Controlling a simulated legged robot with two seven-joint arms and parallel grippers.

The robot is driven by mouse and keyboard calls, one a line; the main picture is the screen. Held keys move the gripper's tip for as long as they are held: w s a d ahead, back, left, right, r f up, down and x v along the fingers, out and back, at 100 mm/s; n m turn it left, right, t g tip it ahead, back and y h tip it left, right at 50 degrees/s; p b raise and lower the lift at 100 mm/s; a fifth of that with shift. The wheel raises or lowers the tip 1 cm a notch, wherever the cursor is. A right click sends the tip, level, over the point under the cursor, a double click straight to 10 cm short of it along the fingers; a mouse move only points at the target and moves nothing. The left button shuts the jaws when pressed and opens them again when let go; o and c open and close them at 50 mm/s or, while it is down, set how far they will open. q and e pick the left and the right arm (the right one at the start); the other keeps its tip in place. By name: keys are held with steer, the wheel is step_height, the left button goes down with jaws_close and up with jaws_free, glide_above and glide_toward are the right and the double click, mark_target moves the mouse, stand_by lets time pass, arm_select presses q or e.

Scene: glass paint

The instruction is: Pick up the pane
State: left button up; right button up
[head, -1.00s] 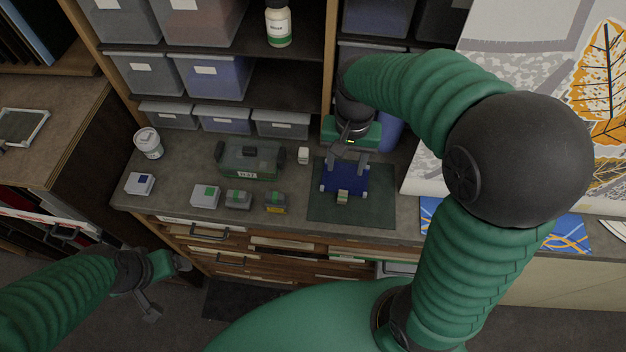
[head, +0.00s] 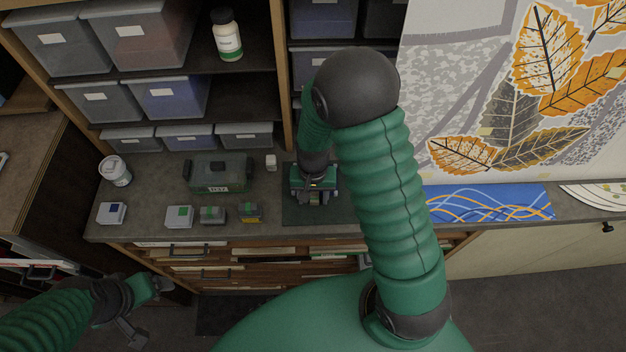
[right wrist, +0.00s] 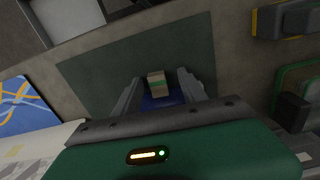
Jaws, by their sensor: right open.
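The blue pane lies over the dark green mat (head: 295,216) on the counter. My right arm hides most of it in the head view. In the right wrist view a strip of the blue pane (right wrist: 160,102) shows between the fingers, with a small pale block with a green band (right wrist: 157,86) at its far edge. My right gripper (head: 314,198) is open above the mat, its fingers apart on either side of the pane; I cannot tell whether they touch it. My left gripper (head: 145,308) hangs empty in front of the drawers at lower left.
A green case (head: 220,176), a lidded cup (head: 115,171) and several small boxes (head: 180,217) stand left of the mat. Shelves with grey bins (head: 168,97) rise behind. A leaf-pattern board (head: 500,90) leans at right, with a blue sheet (head: 490,203) before it.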

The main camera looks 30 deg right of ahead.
steer(key=shift+d+f, duration=0.1)
steer(key=shift+d, duration=0.3)
steer(key=shift+c, duration=1.7)
steer(key=shift+a, duration=0.15)
steer(key=c, duration=0.7)
steer(key=shift+a, duration=0.2)
jaws_close()
steer(key=shift+d+r, duration=0.2)
steer(key=shift+d, duration=0.1)
